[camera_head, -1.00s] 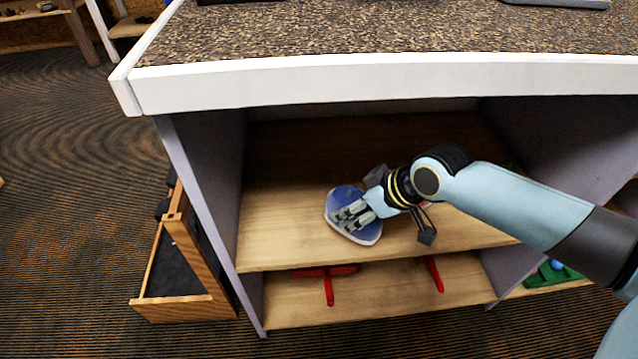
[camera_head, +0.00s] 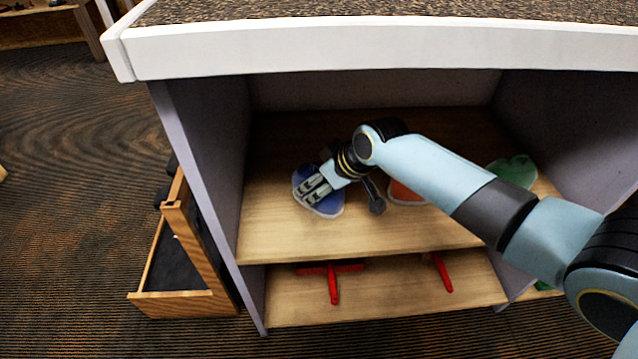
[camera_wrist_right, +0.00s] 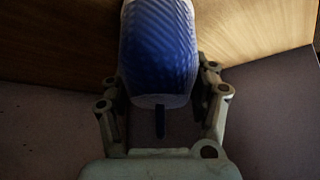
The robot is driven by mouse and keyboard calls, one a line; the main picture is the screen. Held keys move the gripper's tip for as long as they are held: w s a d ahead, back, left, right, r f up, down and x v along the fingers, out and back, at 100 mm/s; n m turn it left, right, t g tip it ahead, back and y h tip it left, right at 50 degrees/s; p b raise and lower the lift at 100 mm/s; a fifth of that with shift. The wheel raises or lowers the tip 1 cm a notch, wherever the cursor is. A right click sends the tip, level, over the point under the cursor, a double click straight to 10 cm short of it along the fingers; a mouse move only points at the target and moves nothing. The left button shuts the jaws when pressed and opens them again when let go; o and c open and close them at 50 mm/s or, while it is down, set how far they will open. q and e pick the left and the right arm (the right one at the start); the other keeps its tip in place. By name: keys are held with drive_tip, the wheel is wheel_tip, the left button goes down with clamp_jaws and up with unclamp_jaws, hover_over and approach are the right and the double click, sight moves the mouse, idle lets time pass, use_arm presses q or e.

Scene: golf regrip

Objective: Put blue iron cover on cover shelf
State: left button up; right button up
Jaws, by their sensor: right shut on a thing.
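The blue iron cover (camera_head: 330,203) is at the left part of the upper wooden shelf (camera_head: 370,232), under the counter. My right gripper (camera_head: 316,191) is shut on it, its fingers lying over the cover's middle. In the right wrist view the blue cover (camera_wrist_right: 158,50) sits between the two fingers of my right gripper (camera_wrist_right: 162,95). The cover is at or just above the shelf board; I cannot tell if it touches. My left gripper is not in view.
An orange cover (camera_head: 405,194) and a green cover (camera_head: 513,170) lie farther right on the same shelf, partly behind my arm. Red items (camera_head: 332,282) are on the lower shelf. The counter edge (camera_head: 380,48) overhangs above.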

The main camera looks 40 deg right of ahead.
drive_tip(key=o, duration=1.1)
drive_tip(key=shift+o, duration=0.5)
drive_tip(key=shift+s+d+r, duration=0.1)
drive_tip(key=shift+s+r, duration=0.05)
drive_tip(key=shift+r, duration=0.2)
use_arm(q)
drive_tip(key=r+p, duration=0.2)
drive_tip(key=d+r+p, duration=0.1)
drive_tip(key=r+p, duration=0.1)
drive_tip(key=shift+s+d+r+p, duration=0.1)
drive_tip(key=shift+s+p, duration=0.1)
drive_tip(key=shift+p, duration=0.1)
use_arm(e)
drive_tip(key=v, duration=1.1)
drive_tip(key=shift+s+r, duration=0.1)
drive_tip(key=shift+r, duration=0.05)
